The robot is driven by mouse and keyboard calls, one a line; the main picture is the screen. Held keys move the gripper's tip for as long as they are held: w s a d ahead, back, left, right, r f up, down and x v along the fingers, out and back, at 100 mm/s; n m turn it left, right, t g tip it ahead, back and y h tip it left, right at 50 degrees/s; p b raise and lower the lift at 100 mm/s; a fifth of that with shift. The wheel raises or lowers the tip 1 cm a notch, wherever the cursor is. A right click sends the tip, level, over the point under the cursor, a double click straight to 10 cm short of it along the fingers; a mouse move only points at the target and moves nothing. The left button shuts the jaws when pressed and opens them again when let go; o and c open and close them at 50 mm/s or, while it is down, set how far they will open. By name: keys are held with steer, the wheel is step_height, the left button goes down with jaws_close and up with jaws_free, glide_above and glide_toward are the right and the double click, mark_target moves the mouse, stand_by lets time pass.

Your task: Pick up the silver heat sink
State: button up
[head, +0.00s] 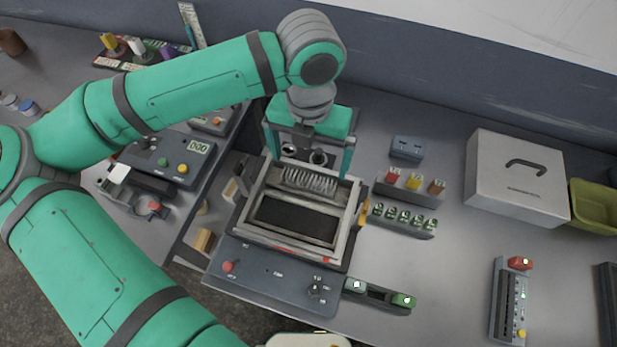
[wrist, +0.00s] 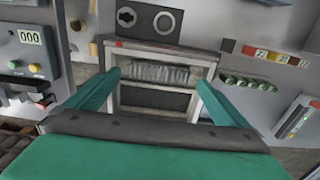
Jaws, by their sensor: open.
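The silver heat sink (head: 308,181) is a finned block at the back of a framed pan (head: 262,234) on the bench machine. It also shows in the wrist view (wrist: 158,73), between the two finger tips. My gripper (head: 310,160) is open above the back of the pan, its green fingers apart. In the wrist view my gripper (wrist: 155,85) has one finger on each side of the heat sink's line of sight, with nothing held. I cannot tell the exact height of the fingers above the heat sink.
A control panel with knobs (head: 270,275) lies in front of the pan. A digital-display unit (head: 165,160) stands to the left. Coloured blocks (head: 412,181) and a green-topped row (head: 404,217) sit close on the right. A white case (head: 515,180) stands farther right.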

mark_target(309, 178)
steer(key=shift+s+a+f, duration=0.1)
steer(key=shift+s+f, duration=0.05)
steer(key=shift+f, duration=0.75)
steer(key=shift+s+d+f, duration=0.1)
steer(key=shift+s+f, duration=0.1)
steer(key=shift+f, duration=0.7)
steer(key=shift+s+a+f, duration=0.1)
steer(key=shift+s+f, duration=0.05)
steer(key=shift+f, duration=0.75)
steer(key=c, duration=0.8)
